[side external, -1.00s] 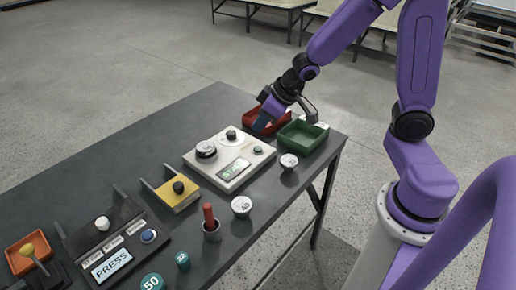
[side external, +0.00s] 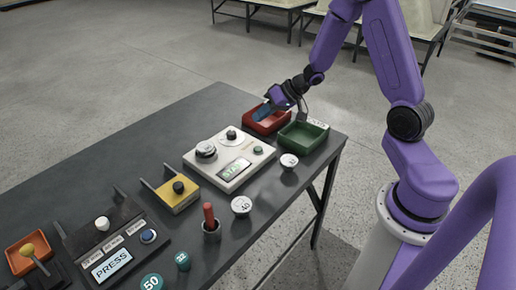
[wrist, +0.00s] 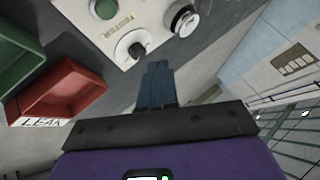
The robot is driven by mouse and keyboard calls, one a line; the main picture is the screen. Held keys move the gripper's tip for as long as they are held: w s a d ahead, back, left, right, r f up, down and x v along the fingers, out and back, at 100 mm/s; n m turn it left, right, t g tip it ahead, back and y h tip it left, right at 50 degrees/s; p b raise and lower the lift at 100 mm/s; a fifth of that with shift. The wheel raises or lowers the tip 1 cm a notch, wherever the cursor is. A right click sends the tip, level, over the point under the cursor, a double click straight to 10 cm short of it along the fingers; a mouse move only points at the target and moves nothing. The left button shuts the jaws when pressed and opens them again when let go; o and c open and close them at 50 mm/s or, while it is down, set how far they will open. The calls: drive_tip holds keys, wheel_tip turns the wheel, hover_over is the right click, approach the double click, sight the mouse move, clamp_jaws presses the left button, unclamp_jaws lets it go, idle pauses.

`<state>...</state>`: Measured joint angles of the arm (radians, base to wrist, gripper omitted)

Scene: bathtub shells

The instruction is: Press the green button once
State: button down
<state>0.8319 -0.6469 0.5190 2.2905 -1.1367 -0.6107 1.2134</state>
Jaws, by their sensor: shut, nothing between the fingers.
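The green button (side external: 258,149) is a small round cap on the right part of a white control box (side external: 209,171). It also shows in the wrist view (wrist: 105,8), at the top edge and partly cut off. In the wrist view the fingertips (wrist: 157,68) are together, over the dark table beside a black-and-white knob (wrist: 132,45). They are apart from the green button.
A red tray (side external: 282,124) and a green tray (side external: 321,146) stand at the box's far right. A yellow block (side external: 166,193) with a black knob, a red-handled tool in a cup (side external: 209,214), and a PRESS panel (side external: 92,243) with a blue button are nearer.

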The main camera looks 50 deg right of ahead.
sight(261, 148)
drive_tip(key=shift+f, duration=0.1)
drive_tip(key=shift+f, duration=4.3)
drive_tip(key=shift+f, duration=0.15)
drive_tip(key=shift+f, duration=0.25)
drive_tip(key=shift+f, duration=0.4)
drive_tip(key=shift+r, duration=0.85)
